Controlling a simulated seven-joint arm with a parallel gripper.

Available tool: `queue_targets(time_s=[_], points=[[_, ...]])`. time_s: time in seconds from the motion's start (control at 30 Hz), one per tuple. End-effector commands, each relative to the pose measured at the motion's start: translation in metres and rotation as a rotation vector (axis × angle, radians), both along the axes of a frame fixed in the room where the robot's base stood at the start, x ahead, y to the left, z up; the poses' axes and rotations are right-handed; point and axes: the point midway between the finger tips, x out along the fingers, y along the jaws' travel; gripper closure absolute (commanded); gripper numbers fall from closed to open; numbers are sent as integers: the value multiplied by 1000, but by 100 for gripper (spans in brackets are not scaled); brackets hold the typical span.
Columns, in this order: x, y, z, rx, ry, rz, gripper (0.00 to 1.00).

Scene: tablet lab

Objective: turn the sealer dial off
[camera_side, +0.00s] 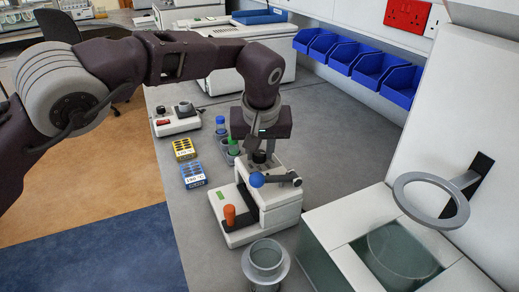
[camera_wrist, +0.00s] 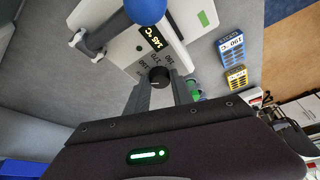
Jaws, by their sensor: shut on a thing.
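A display (camera_wrist: 153,37) on the same face shows what looks like 145 °C. My gripper (camera_side: 259,153) points down over the sealer. In the wrist view its fingers (camera_wrist: 160,83) stand on both sides of the dial and are shut on it. The dial's pointer direction cannot be made out.
A yellow block (camera_side: 184,149) and a blue block (camera_side: 193,175) lie left of the sealer. Behind it stand bottles with blue (camera_side: 220,121) and green caps. A metal cup (camera_side: 266,262) stands in front. A ring holder (camera_side: 432,199) projects at right.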

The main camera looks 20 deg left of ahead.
Motion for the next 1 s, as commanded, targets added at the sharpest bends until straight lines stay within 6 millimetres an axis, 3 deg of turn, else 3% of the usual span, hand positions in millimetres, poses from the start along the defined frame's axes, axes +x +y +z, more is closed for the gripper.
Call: queue_targets(time_s=[0.03, 0.1, 0.13, 0.43, 0.73, 1.0], points=[[0, 0, 0, -2, 0, 1, 66], [0, 0, 0, -2, 0, 1, 52], [0, 0, 0, -2, 0, 1, 50], [-1, -1, 2, -2, -1, -1, 50], [-20, -10, 54, -3, -2, -2, 50], [-25, -11, 66, -2, 0, 1, 50]])
